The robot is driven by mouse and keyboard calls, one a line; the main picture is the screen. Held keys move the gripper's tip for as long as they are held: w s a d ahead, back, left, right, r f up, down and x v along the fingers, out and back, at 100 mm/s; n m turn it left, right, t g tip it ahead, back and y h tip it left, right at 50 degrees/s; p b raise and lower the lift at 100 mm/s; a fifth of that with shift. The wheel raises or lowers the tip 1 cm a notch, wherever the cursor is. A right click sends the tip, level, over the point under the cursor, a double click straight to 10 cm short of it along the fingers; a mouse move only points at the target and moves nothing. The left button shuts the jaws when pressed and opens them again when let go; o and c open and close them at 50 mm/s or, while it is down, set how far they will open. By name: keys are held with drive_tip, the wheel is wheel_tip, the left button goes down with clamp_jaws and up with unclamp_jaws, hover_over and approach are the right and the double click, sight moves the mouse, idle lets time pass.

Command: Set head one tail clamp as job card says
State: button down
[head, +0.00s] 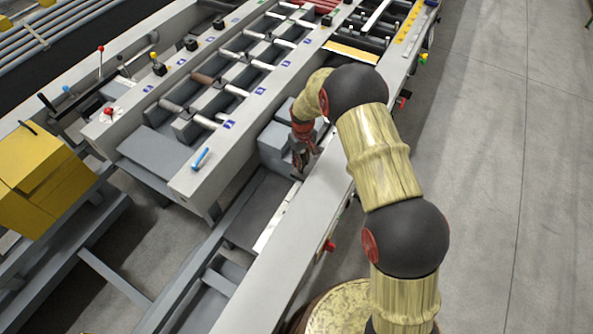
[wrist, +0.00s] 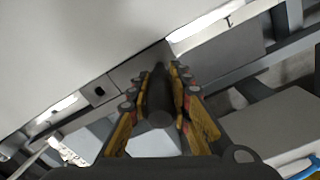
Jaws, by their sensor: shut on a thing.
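My gripper (head: 301,165) is low beside the grey block (head: 275,146), at the inner side of the long pale rail (head: 268,290). In the wrist view my gripper (wrist: 160,82) has its yellow-padded fingers closed on both sides of a dark round handle (wrist: 159,112). I cannot tell whether this handle belongs to the head one tail clamp. No readable job card shows. In the head view the fingers and wrist hide the handle.
A blue lever (head: 200,159) lies on the parallel beam to the left; it also shows in the wrist view (wrist: 303,168). Rollers (head: 203,79) and blue labels line the beams beyond. A yellow box (head: 40,180) stands far left. The floor (head: 490,180) at right is clear.

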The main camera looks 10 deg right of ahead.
drive_tip(key=shift+w+d, duration=0.1)
drive_tip(key=shift+w, duration=0.05)
drive_tip(key=c, duration=1.6)
unclamp_jaws()
drive_tip(key=shift+r, duration=0.1)
wheel_tip(320, 180, up, 12)
drive_tip(key=shift+f, duration=0.1)
